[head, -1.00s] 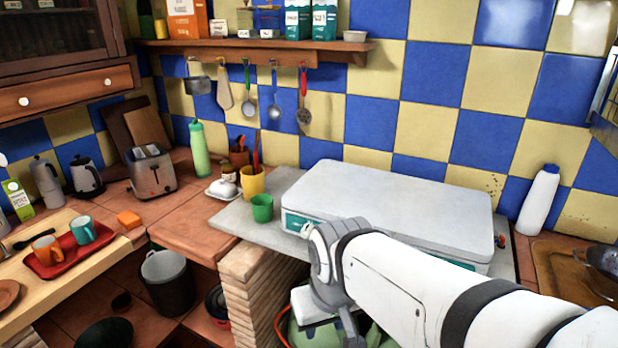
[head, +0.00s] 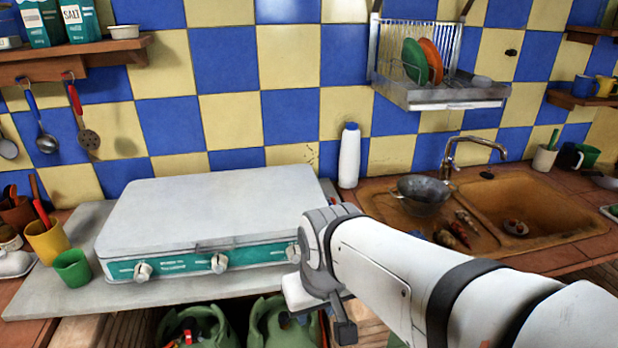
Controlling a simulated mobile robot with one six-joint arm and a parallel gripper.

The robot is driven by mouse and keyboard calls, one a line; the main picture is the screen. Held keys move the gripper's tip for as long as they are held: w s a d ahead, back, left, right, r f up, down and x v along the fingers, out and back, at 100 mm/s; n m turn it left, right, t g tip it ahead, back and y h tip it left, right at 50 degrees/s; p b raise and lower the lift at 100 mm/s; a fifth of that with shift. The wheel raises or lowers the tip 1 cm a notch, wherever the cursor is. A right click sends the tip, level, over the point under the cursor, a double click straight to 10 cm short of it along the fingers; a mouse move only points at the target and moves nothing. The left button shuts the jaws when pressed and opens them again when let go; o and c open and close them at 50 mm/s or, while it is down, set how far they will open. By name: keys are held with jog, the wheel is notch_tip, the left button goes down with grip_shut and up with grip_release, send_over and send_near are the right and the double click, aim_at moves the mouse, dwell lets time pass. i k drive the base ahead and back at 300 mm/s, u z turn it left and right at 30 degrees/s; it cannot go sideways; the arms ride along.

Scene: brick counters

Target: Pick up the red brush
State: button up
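I cannot make out a red brush for certain in the head view. A red-handled slotted utensil (head: 78,103) hangs from the shelf rail at the left. A red-handled item (head: 42,212) stands in the yellow cup (head: 48,243). Small reddish and brown items (head: 460,230) lie at the left of the sink, too small to identify. The end of my arm, with my gripper (head: 322,302), is in front of the stove's right end. Its fingers do not show clearly, and I see nothing held.
A closed white stove (head: 215,205) stands on the grey slab, beside a green cup (head: 72,267). A white bottle (head: 349,157) stands behind. A colander (head: 423,195) rests by the brown sink (head: 545,205). A dish rack (head: 420,60) hangs above. Green gas bottles (head: 270,325) stand below.

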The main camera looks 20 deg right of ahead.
aim_at(40, 207)
jog(key=u, duration=1.15)
jog(key=k, duration=1.25)
jog(key=u, duration=0.55)
jog(key=i, duration=1.35)
jog(key=z, duration=0.4)
jog(key=i, duration=1.15)
jog(key=z, duration=0.85)
